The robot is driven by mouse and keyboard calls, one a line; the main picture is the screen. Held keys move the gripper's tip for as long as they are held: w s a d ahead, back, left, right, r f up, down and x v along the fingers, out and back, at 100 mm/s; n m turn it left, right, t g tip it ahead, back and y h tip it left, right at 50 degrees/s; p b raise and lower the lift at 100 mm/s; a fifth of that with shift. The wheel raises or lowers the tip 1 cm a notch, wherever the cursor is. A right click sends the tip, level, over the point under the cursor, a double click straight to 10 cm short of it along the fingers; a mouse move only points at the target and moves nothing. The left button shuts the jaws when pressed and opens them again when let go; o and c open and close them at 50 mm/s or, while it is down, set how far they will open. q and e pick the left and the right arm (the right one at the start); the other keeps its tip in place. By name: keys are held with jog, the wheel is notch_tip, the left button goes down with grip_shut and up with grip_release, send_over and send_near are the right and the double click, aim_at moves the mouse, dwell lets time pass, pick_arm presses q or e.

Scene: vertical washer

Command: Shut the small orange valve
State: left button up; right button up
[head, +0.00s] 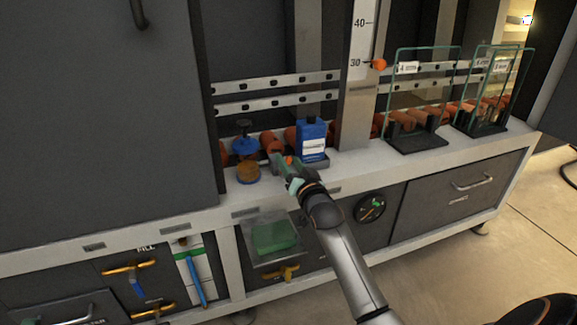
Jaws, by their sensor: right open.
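My right gripper (284,168) reaches up from the bottom of the head view to the counter, beside the blue bottle. Its jaws are open. A small orange part (289,160) shows right at its fingertips; I cannot tell whether it is the valve or whether the fingers touch it. Another candidate, a yellow-orange valve handle (283,274), sits below the counter under a green-filled clear tank and is clear of the gripper. Orange handles (127,267) also show under the FILL label at lower left. My left gripper is not in view.
A blue bottle (312,140) stands just right of my gripper. A blue-topped valve (245,141) and an amber round piece (247,172) are on its left. Wire-framed holders (417,139) stand on the counter at right. A round gauge (370,207) is on the front panel.

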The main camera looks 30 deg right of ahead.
jog(key=shift+x, duration=0.8)
jog(key=shift+s, duration=0.1)
grip_shut()
